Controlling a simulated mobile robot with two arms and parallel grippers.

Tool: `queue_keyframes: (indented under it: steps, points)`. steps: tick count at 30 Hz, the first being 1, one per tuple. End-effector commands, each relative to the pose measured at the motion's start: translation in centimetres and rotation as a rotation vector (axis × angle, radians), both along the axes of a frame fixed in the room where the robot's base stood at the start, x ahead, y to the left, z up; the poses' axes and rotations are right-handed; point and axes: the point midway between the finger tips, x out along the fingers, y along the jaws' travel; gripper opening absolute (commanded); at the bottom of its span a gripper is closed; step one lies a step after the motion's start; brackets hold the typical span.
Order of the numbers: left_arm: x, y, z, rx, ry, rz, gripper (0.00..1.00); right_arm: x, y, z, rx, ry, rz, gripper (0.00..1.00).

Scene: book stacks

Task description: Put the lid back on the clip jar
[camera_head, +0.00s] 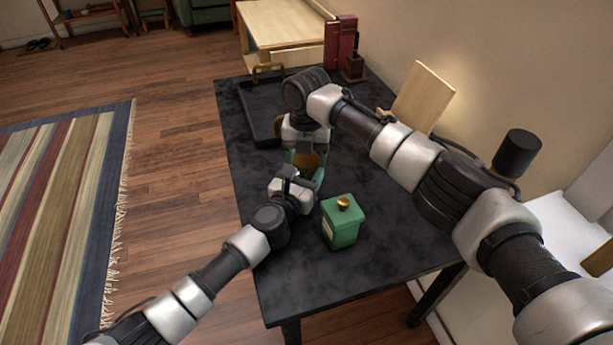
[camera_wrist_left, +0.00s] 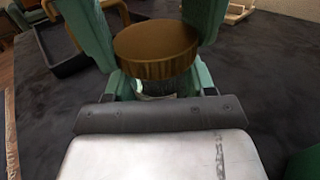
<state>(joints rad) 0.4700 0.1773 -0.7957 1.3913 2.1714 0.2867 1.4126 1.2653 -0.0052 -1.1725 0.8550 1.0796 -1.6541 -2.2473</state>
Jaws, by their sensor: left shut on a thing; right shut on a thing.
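A round brown-gold lid with a ribbed edge (camera_wrist_left: 155,48) sits between the green fingers of my right gripper (camera_head: 306,158), which is shut on it and comes from above. The lid also shows in the head view (camera_head: 307,160). Just below it, a pale, shiny part of the clip jar (camera_wrist_left: 154,88) shows between the green fingertips of my left gripper (camera_head: 298,180), which is shut on the jar. The lid hides the jar's mouth, and most of the jar is out of sight. I cannot tell whether the lid touches the rim.
A green box with a gold knob (camera_head: 343,226) stands on the dark table (camera_head: 390,250), close to the right of my left gripper. A black tray (camera_head: 262,122) lies at the back left. Red books (camera_head: 340,42) and a wooden board (camera_head: 424,96) stand behind. The table's front right is clear.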

Motion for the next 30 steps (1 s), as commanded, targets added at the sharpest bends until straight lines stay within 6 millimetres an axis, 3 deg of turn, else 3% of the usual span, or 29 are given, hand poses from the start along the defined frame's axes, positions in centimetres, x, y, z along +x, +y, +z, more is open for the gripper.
queue_keyframes:
  steps: [5,21,25,30]
  points:
    - [0.02,0.06,-0.06,0.0,0.001,0.002,0.0,-0.08,0.06,-0.09,0.001,0.003,-0.271,0.35]
    - [0.03,0.09,-0.07,0.001,0.002,0.003,0.0,-0.14,0.07,-0.14,-0.001,0.004,-1.422,0.35]
    - [0.04,0.1,-0.08,0.001,0.002,0.003,0.0,-0.1,0.06,-0.1,0.0,0.003,-1.627,0.35]
    - [0.04,0.11,-0.08,0.001,0.002,0.003,0.0,-0.1,0.0,-0.13,-0.001,0.001,-1.745,0.35]
